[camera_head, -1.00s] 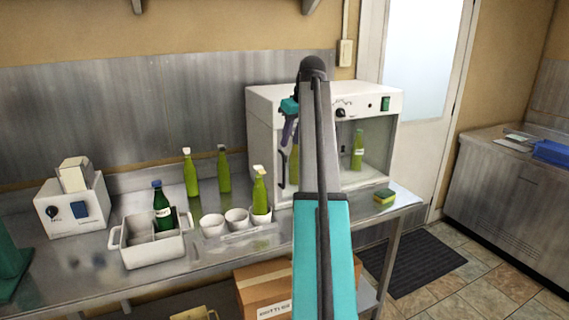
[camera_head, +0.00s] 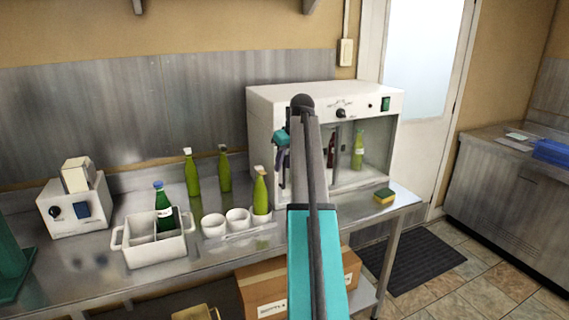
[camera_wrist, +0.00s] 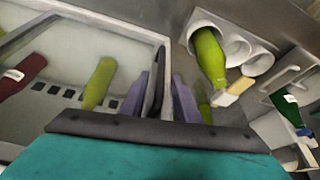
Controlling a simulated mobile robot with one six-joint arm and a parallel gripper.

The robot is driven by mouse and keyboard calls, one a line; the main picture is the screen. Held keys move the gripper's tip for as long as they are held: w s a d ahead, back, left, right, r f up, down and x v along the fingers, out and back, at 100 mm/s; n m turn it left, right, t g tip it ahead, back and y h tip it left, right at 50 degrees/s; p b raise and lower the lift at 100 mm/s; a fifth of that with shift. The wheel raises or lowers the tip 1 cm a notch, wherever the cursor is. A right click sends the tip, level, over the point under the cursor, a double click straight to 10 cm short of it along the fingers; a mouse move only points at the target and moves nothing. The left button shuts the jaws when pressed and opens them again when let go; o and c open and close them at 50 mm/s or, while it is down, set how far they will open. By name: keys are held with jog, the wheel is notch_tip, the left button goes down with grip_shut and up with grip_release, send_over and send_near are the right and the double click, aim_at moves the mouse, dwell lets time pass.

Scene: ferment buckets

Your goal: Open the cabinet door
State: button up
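The cabinet (camera_head: 372,99) is a white box with a glass front at the right end of the metal bench. Its door looks shut, and a red bottle (camera_head: 331,150) and a green bottle (camera_head: 359,149) show inside. My gripper (camera_head: 284,158) is at the left side of the cabinet front. In the wrist view my gripper (camera_wrist: 160,98) has its two purple fingers apart, one on each side of the dark upright door handle (camera_wrist: 157,82). I cannot tell whether a finger touches it. My arm hides part of the cabinet front.
Several white cups (camera_head: 238,220) and green bottles (camera_head: 225,169) stand left of the cabinet, close to my gripper. A white caddy (camera_head: 155,247) holds a dark green bottle further left. A sponge (camera_head: 384,196) lies at the bench's right end. A cardboard box (camera_head: 267,296) sits below.

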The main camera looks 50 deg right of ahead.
jog(key=shift+f, duration=0.1)
grip_shut()
jog(key=shift+w, duration=0.1)
dwell(0.4)
